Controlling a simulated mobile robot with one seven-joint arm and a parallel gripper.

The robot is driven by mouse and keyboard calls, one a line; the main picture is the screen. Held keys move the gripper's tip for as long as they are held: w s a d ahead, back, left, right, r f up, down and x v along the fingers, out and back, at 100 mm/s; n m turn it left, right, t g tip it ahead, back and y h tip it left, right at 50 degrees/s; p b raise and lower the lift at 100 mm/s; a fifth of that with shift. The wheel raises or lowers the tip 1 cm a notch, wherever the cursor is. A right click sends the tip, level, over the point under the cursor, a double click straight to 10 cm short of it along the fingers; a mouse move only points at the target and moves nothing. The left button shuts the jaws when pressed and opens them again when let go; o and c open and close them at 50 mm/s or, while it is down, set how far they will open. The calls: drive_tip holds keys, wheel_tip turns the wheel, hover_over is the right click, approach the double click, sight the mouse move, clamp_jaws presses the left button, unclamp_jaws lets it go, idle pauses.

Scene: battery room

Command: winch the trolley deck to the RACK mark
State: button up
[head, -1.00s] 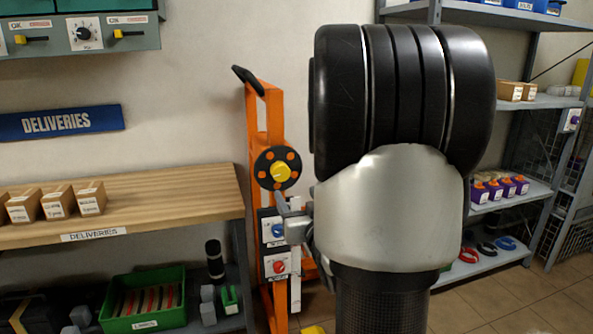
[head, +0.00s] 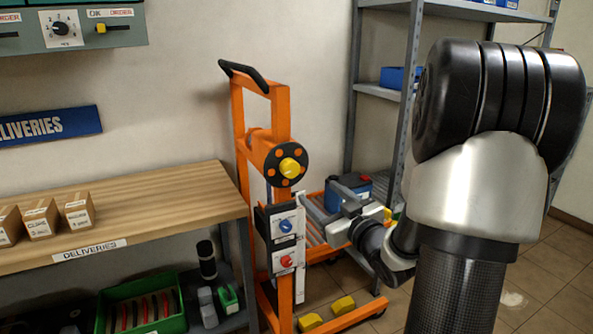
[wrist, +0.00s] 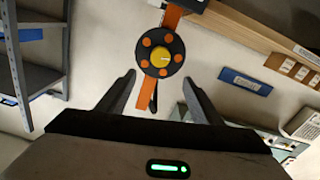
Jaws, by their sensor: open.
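The orange trolley (head: 240,190) stands right of the bench in the head view. Its black winch wheel (head: 280,163) has orange spots and a yellow hub; the wheel (wrist: 148,71) also shows ahead of the fingers in the wrist view. Below it are a blue knob (head: 285,226) and a red knob (head: 286,261) on white plates. My gripper (wrist: 158,78) is open and empty, apart from the wheel. I cannot make out a RACK mark.
A wooden bench (head: 150,200) labelled DELIVERIES holds small boxes, with a green crate (head: 160,318) below. A grey shelf rack (head: 408,100) stands behind my arm. Yellow blocks (head: 342,305) sit low at the trolley base. Open tiled floor lies at right.

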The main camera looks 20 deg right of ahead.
sight(292, 170)
drive_tip(key=w, duration=0.5)
drive_tip(key=w+b, duration=0.1)
drive_tip(key=w, duration=1)
drive_tip(key=shift+w+a, duration=0.25)
drive_tip(key=shift+a, duration=0.05)
drive_tip(key=shift+c, duration=0.3)
